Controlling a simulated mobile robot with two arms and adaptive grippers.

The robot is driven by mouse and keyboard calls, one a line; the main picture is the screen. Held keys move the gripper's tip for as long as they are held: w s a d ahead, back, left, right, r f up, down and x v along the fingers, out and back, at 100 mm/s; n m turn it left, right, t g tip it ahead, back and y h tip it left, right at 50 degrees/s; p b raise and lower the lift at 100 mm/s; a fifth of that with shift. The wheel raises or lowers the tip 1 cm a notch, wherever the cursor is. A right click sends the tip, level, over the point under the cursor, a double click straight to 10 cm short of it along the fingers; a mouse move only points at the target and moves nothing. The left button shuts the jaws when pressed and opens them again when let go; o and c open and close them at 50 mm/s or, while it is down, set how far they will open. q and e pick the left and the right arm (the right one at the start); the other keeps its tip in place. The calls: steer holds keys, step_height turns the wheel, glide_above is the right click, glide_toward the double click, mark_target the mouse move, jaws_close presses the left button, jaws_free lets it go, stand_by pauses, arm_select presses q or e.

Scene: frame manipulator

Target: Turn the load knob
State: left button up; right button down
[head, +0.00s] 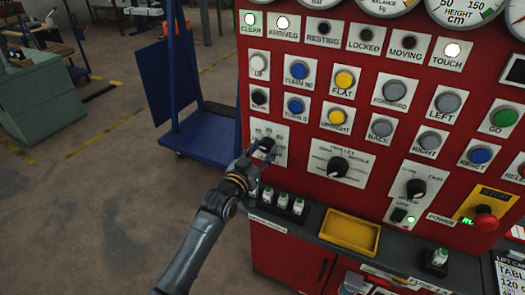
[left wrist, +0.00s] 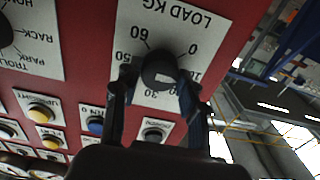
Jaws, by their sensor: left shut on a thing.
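The load knob is black and round, in the left wrist view (left wrist: 160,66) at the top middle, on a white LOAD KG plate (left wrist: 182,22) that appears upside down there. Numbers ring the knob. My left gripper (left wrist: 158,85) is shut on the knob, one finger on each side of it. In the head view the left gripper (head: 258,152) reaches from the lower left to the knob's plate at the panel's left edge and hides part of the plate. My right gripper is not in view.
The red panel holds other knobs, such as the trolley knob (head: 338,166), and rows of buttons. A red stop button (head: 485,217) is at lower right. A ledge below holds a yellow tray (head: 350,233) and small white-and-green items (head: 283,200). A blue cart (head: 207,137) stands left.

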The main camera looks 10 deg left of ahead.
arm_select(q)
steer(key=shift+m, duration=0.4)
steer(key=m+p, duration=0.1)
steer(key=m, duration=0.3)
steer(key=shift+m, duration=0.3)
steer(key=m+p, duration=0.1)
steer(key=m, duration=0.2)
steer(key=shift+m, duration=0.4)
steer(key=m, duration=0.3)
steer(key=shift+m, duration=0.3)
steer(key=m, duration=0.3)
steer(key=shift+m, duration=0.3)
steer(key=m, duration=0.3)
steer(key=shift+m, duration=0.3)
steer(key=m+p, duration=0.1)
steer(key=m, duration=0.5)
steer(key=shift+m, duration=0.3)
